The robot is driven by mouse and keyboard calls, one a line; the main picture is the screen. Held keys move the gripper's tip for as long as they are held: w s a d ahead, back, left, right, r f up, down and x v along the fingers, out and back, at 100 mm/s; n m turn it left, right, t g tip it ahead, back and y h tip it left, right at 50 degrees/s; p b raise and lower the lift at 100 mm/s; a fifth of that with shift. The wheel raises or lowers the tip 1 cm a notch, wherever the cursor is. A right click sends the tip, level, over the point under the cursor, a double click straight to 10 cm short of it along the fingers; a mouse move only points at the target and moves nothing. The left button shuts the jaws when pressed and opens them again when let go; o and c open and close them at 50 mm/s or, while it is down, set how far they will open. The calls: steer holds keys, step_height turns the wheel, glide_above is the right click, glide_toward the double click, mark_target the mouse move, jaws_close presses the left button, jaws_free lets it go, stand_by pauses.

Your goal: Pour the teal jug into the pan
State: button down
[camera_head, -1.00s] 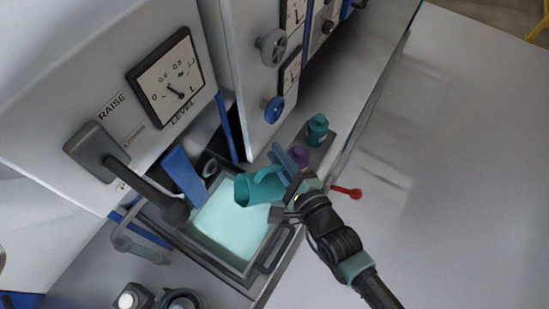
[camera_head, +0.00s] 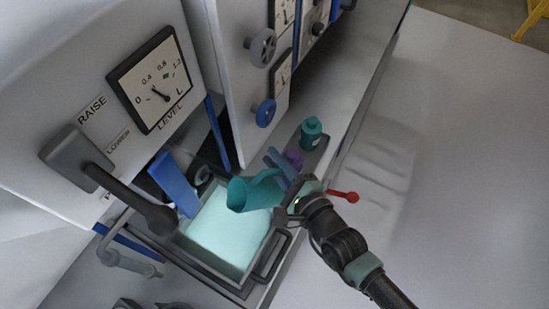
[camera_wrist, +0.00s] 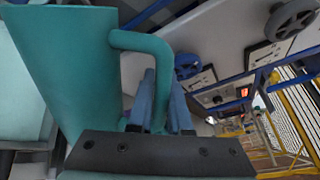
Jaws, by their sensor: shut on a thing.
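The teal jug (camera_head: 262,194) is tilted, with its mouth toward the left, above the right part of the pan. My gripper (camera_head: 279,166) is shut on the jug's handle, with its blue fingers beside it. In the wrist view the jug (camera_wrist: 70,65) fills the left side, and the gripper (camera_wrist: 160,105) is at its handle. The pan (camera_head: 213,279) is a dark rectangular tray with a pale teal filling. I see no stream from the jug. The inside of the jug is hidden.
A level gauge (camera_head: 152,82) and a dark lever (camera_head: 120,185) are on the left panel. A blue plate (camera_head: 174,182) stands at the pan's back edge. A teal bottle (camera_head: 311,132) and a purple item (camera_head: 294,157) stand behind the gripper. A red-knobbed lever (camera_head: 345,196) is to the right.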

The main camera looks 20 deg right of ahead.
steer(key=shift+r+m+b, duration=0.1)
steer(key=shift+m+b, duration=0.5)
steer(key=shift+b, duration=0.15)
steer(key=r+m+y+b, duration=0.1)
steer(key=m+b, duration=0.2)
steer(key=shift+r, duration=0.2)
steer(key=shift+r+t, duration=0.25)
steer(key=shift+t, duration=0.05)
steer(key=shift+r+m+t+y+b, duration=0.4)
steer(key=shift+r+m+b, duration=1.45)
steer(key=shift+r+m, duration=1.1)
steer(key=shift+f, duration=0.1)
